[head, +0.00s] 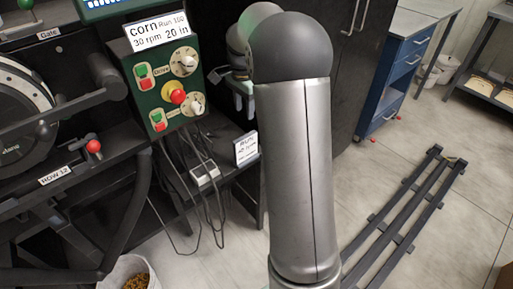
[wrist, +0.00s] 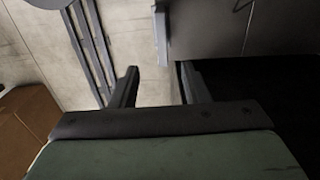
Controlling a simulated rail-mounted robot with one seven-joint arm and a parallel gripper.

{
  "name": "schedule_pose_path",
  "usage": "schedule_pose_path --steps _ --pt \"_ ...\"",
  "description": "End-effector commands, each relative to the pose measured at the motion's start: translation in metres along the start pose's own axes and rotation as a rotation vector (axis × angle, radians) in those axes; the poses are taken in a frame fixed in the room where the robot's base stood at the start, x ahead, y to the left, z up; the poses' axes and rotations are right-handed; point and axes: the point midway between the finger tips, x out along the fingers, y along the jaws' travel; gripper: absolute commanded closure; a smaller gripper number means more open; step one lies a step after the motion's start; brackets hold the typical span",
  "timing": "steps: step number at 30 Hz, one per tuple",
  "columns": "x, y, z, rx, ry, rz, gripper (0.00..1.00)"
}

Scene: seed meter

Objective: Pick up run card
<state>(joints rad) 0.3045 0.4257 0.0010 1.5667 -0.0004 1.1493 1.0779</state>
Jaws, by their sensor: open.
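A white card (head: 246,148) with black print, its first line seeming to read "RUN", stands upright on a dark shelf beside my arm in the head view. A second white card (head: 160,30), reading "corn Run 100, 30 rpm 20 in", stands on top of the green control box. My gripper (wrist: 157,82) is open and empty in the wrist view. In the head view it is mostly hidden behind my arm, above the shelf card. A thin pale upright edge (wrist: 160,38) shows beyond the fingertips; I cannot tell whether it is a card.
The green control box (head: 165,90) with knobs and buttons is left of my arm, cables hanging below it. A black machine with a wheel (head: 22,115) fills the far left. A blue drawer cabinet (head: 405,70) stands back right. Dark rails (head: 400,225) lie on the floor.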

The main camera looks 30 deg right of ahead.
Motion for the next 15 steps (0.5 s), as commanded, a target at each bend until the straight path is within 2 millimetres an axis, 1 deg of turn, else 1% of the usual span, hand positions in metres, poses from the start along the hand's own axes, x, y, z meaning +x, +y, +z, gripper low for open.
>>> schedule_pose_path --steps 2,5,9,15 --pt "0.007 -0.002 -0.003 0.017 -0.002 0.003 0.58" --pt "0.025 -0.001 -0.003 0.019 -0.002 0.003 0.58" --pt "0.056 -0.001 -0.003 0.017 -0.004 0.004 0.58" --pt "0.097 -0.001 -0.003 0.015 -0.002 0.003 0.58"
